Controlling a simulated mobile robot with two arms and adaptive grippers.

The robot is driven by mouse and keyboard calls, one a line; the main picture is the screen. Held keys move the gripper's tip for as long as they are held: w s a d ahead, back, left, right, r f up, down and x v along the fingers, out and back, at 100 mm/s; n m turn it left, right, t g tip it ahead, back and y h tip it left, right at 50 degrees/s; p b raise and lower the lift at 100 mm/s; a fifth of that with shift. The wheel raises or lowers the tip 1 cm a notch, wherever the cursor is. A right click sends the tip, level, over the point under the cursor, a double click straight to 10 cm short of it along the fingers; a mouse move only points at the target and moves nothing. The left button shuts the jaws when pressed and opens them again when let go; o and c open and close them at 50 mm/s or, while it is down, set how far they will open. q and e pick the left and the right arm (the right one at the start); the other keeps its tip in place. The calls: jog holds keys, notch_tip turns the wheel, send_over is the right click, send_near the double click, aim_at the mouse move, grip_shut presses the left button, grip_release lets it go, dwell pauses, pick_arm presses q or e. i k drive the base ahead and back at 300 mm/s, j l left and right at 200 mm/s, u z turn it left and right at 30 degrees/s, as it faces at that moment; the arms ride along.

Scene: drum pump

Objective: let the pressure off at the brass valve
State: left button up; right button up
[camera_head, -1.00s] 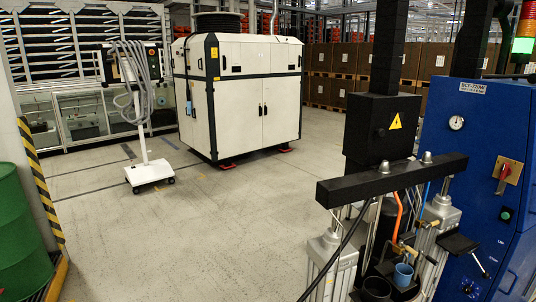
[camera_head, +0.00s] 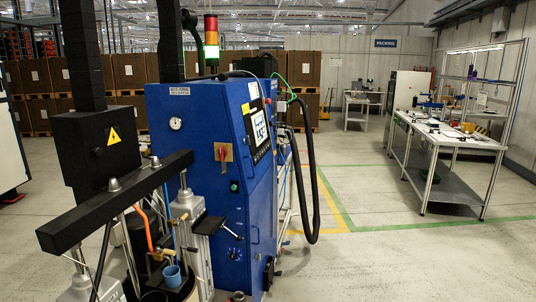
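The drum pump stands at the lower left, with a black crossbeam (camera_head: 120,200) over silver cylinders (camera_head: 188,215). An orange hose (camera_head: 148,228) runs down beneath the crossbeam to a small brass-coloured fitting (camera_head: 166,253), which looks like the brass valve. It is too small to tell its handle position. A blue cup (camera_head: 172,275) is just below it. A round gauge (camera_head: 176,123) is on the blue cabinet (camera_head: 195,105) behind; its reading is too small to tell. Neither of my grippers is in view.
The blue cabinet carries a red-and-yellow switch (camera_head: 223,152), a screen and a signal tower (camera_head: 211,45) lit green. A black hose loops off its right side. A workbench (camera_head: 440,135) stands at the right. The floor (camera_head: 390,265) between is clear.

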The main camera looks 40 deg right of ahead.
aim_at(171, 252)
jog(key=z, duration=1)
jog(key=i+l, duration=0.35)
jog(key=l, duration=0.15)
jog(key=i+l, duration=0.35)
jog(key=l, duration=0.15)
jog(key=i+l, duration=0.35)
jog(key=l, duration=0.2)
jog(key=i+l, duration=0.35)
jog(key=l, duration=0.15)
jog(key=i+l, duration=0.35)
jog(key=l, duration=0.15)
